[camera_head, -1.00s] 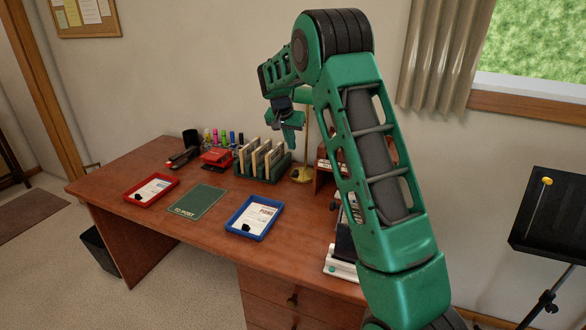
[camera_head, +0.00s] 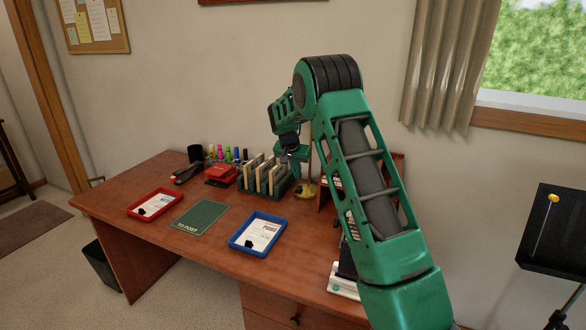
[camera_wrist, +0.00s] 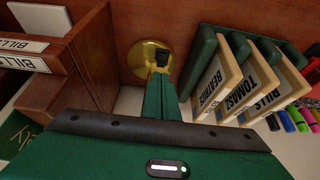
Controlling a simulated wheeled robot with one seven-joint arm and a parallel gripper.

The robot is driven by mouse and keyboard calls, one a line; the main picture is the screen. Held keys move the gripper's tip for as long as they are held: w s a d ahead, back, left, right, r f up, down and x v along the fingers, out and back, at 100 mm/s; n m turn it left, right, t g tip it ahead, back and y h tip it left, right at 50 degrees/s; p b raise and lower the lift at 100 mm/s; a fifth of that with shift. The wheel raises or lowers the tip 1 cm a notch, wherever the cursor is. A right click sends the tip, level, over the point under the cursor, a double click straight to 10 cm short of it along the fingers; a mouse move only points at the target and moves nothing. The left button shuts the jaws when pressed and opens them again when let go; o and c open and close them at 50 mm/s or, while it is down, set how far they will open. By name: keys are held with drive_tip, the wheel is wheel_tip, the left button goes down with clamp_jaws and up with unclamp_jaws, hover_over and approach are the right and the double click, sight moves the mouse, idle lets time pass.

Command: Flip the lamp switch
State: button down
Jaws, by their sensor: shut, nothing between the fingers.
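The lamp's round brass base (camera_head: 305,193) stands on the desk, right of the green card rack, with a thin brass stem rising from it. The shade is mostly hidden behind my arm. In the wrist view the brass base (camera_wrist: 138,55) is beyond my gripper (camera_wrist: 160,72), whose fingers are together, empty, and point at it. A small black part shows at the fingertips over the base; I cannot tell whether it is the switch or the fingertip, or whether they touch. In the head view my gripper (camera_head: 292,165) hangs just left of the stem, above the base.
The green rack (camera_wrist: 206,60) with labelled dividers is close right of my fingers. A brown wooden organiser (camera_wrist: 92,55) is close on the left. A red tray (camera_head: 131,212), a green mat (camera_head: 200,216) and a blue tray (camera_head: 236,246) lie toward the desk's front.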

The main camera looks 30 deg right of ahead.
sight(299, 189)
drive_tip(key=x, duration=0.6)
drive_tip(key=shift+f, duration=0.1)
